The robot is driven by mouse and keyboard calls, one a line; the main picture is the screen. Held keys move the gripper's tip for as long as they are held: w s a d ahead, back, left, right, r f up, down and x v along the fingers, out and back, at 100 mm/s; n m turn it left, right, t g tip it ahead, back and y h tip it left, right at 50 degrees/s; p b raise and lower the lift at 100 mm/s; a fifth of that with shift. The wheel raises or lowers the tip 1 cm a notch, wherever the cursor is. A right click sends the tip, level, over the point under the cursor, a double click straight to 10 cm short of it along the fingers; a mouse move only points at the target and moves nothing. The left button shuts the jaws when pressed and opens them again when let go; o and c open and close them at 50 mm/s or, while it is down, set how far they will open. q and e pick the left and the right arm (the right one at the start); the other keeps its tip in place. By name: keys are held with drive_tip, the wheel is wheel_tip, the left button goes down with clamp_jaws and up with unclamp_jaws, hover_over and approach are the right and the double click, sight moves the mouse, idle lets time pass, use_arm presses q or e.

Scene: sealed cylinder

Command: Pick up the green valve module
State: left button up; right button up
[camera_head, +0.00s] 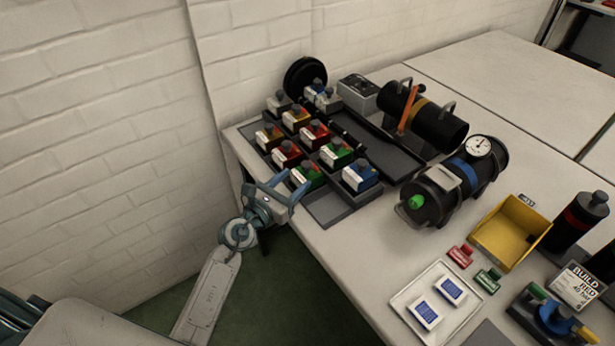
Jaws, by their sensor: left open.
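Two green valve modules, each with a grey knob and a white label, sit in the dark rack (331,207) in the camera_head view. One green valve module (308,176) is at the front edge of the rack, and the other green valve module (337,154) is farther back to the right. My left gripper (296,181) is open with its fingers close to the front green module, which it partly covers. I cannot tell whether the fingers touch it. My right gripper is not in view.
Red modules (287,154), yellow modules (268,137) and a blue module (360,176) crowd the rack. A black cylinder with a gauge (455,180) lies to the right. A yellow bin (511,232) and a white tray (437,300) stand farther right. The front tabletop (345,255) is clear.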

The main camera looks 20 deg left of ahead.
sight(303, 168)
use_arm(q)
drive_tip(key=shift+w+d, duration=0.1)
drive_tip(key=shift+w, duration=0.65)
drive_tip(key=x, duration=0.3)
drive_tip(key=p+x, duration=0.1)
drive_tip(key=shift+w+r, duration=0.15)
drive_tip(key=shift+r, duration=0.25)
drive_tip(key=shift+w+d, duration=0.15)
drive_tip(key=shift+w, duration=0.2)
drive_tip(key=shift+c, duration=0.2)
clamp_jaws()
